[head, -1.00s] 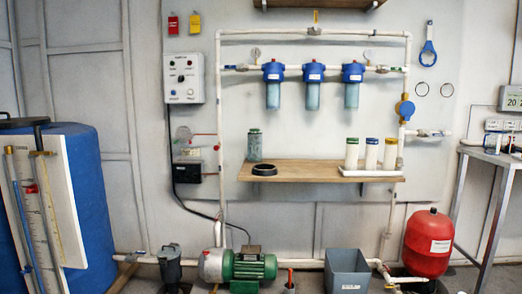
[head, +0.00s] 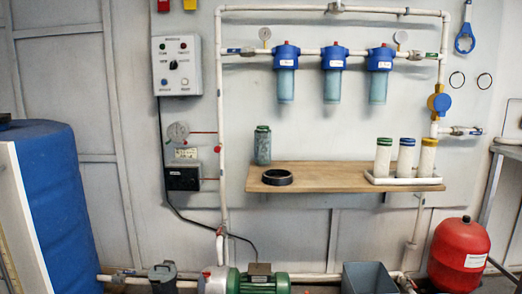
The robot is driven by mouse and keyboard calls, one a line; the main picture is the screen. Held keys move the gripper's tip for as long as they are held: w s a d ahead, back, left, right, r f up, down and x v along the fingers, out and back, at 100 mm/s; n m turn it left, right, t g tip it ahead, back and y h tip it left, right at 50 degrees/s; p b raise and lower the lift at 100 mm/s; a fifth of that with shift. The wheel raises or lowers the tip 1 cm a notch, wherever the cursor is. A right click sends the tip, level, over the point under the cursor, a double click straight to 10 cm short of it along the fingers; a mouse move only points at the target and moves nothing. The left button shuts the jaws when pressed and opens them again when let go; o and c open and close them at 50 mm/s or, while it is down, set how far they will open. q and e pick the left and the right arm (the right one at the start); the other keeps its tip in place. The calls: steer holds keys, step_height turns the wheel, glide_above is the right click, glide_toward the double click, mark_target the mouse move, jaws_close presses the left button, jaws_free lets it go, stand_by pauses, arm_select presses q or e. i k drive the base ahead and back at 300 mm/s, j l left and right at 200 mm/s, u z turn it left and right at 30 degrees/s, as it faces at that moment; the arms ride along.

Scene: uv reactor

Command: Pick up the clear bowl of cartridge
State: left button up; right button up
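Three filter housings with blue heads hang in a row from the white pipe, each with a clear bluish bowl below: the left bowl (head: 286,86), the middle bowl (head: 332,87) and the right bowl (head: 378,88). A grey-green, see-through-looking canister (head: 262,147) stands upright on the left part of the wooden shelf; it may be a loose clear bowl, but I cannot tell for sure. Three whitish cartridges stand in a white tray (head: 404,181) at the shelf's right end: green-topped (head: 383,157), blue-topped (head: 405,157) and yellow-topped (head: 427,158). Neither of my grippers is in view.
A black ring (head: 277,177) lies on the wooden shelf (head: 325,178), whose middle is clear. Below are a green pump motor (head: 262,282), a grey bin (head: 369,279) and a red tank (head: 459,258). A blue barrel (head: 45,190) stands left. A control box (head: 177,66) is on the wall.

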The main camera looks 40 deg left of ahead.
mark_target(263, 141)
steer(key=i+j, duration=0.15)
steer(key=j, duration=0.2)
steer(key=i+j, duration=0.15)
steer(key=j, duration=0.2)
steer(key=i+j, duration=0.15)
steer(key=j, duration=0.25)
